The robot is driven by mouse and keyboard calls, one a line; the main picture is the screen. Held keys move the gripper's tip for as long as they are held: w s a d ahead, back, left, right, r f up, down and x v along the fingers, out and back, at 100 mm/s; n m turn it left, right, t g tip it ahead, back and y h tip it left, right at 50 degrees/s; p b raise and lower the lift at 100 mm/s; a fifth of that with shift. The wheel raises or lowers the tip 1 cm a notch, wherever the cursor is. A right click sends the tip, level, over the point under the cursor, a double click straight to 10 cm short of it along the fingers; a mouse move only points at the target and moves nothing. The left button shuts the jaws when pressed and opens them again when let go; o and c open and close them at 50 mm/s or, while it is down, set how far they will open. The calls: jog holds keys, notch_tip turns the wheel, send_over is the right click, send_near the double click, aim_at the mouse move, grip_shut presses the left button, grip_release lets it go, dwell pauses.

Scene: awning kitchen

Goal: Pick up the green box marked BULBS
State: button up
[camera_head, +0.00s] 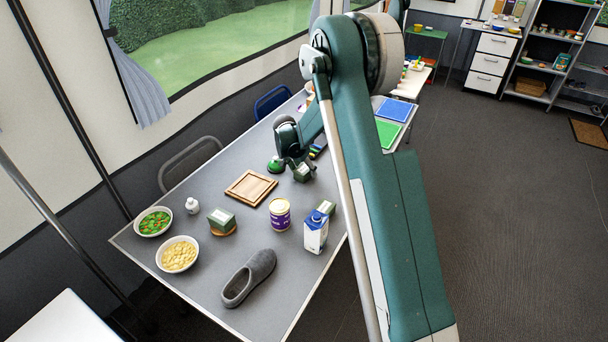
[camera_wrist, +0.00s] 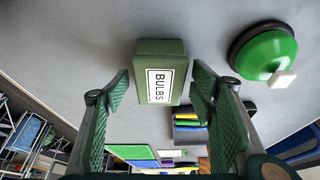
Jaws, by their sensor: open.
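The green box marked BULBS (camera_wrist: 176,48) stands on the grey table in the wrist view, its white label facing me. My gripper (camera_wrist: 160,88) is open, with one finger on each side of the box and a visible gap on both sides. I cannot tell how far the fingertips reach along it. In the head view my gripper (camera_head: 292,161) is low over the far part of the table, beside a small green box (camera_head: 303,173) that appears to be the same one; its marking is too small to read there.
A green dome with a pale knob (camera_wrist: 266,55) stands right of the box in the wrist view. A stack of dark, yellow and blue things (camera_wrist: 190,127) lies near too. In the head view, a wooden tray (camera_head: 251,188), another green box (camera_head: 222,219) and a carton (camera_head: 316,232) stand nearer.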

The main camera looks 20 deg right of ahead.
aim_at(304, 168)
dwell(0.5)
jog(key=c, duration=1)
jog(key=shift+r, duration=0.1)
jog(key=shift+r+p, duration=1.1)
jog(key=shift+r, duration=3.85)
